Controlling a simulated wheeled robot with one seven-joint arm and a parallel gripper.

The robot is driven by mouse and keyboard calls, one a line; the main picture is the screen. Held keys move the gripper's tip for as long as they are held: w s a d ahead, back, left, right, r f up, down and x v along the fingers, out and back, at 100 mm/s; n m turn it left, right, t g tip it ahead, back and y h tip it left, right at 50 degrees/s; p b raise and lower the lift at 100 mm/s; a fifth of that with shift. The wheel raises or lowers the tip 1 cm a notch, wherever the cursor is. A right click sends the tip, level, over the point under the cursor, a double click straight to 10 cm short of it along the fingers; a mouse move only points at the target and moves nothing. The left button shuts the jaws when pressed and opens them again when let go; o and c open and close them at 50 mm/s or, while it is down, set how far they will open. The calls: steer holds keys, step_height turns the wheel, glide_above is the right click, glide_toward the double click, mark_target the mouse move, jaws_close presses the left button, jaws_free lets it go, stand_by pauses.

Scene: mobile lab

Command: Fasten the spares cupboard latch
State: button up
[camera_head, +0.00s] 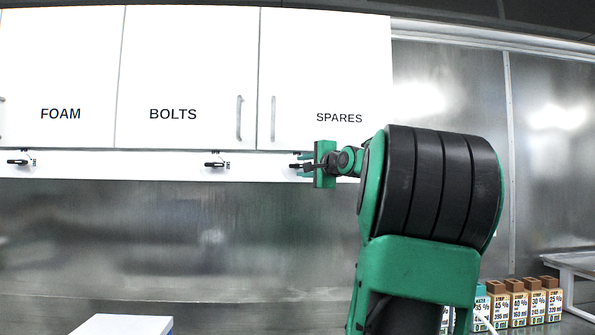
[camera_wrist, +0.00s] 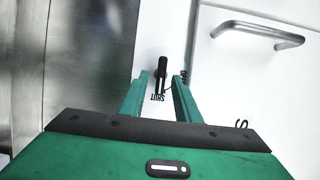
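The spares cupboard (camera_head: 325,75) is a white wall cupboard, its door looking closed in the head view. Its latch is a small black lever (camera_wrist: 161,75) on the white strip below the door. In the wrist view the lever runs up and down the picture, in line with the word SHUT (camera_wrist: 157,98) under it; a partly covered label (camera_wrist: 183,76) is to its right. My gripper (camera_wrist: 162,82) is open, one green finger on each side of the lever. I cannot tell whether they touch it. In the head view my gripper (camera_head: 303,165) partly hides the latch.
The foam cupboard (camera_head: 60,75) and bolts cupboard (camera_head: 185,70) have similar latches (camera_head: 17,161), (camera_head: 214,164) below. The spares door handle (camera_wrist: 260,32) is right of my gripper in the wrist view. Labelled boxes (camera_head: 517,305) stand at lower right; a white box (camera_head: 122,325) is at lower left.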

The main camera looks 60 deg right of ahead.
steer(key=v, duration=1)
stand_by(0.5)
steer(key=w+a+f+n+g+y, duration=0.25)
steer(key=a+f, duration=0.25)
steer(key=f, duration=0.4)
steer(key=w+a+f+n+g+y, duration=0.1)
steer(key=a+f+n+g+y, duration=0.15)
steer(key=a+f, duration=0.45)
steer(key=w+a+f+n+g+y, duration=0.1)
steer(key=w+a+f+n, duration=0.2)
steer(key=f, duration=0.8)
steer(key=s+a+f+n+g+y, duration=0.1)
steer(key=s+a+f+n+g, duration=0.3)
steer(key=s+a+f, duration=0.5)
steer(key=s+a+f+n+g+y, duration=0.2)
steer(key=s+a+f+n+g, duration=0.3)
steer(key=s+a+f, duration=0.4)
step_height(320, 180, down, 5)
steer(key=shift+r+n+g, duration=0.2)
steer(key=shift+n+g, duration=0.1)
steer(key=shift+g, duration=0.1)
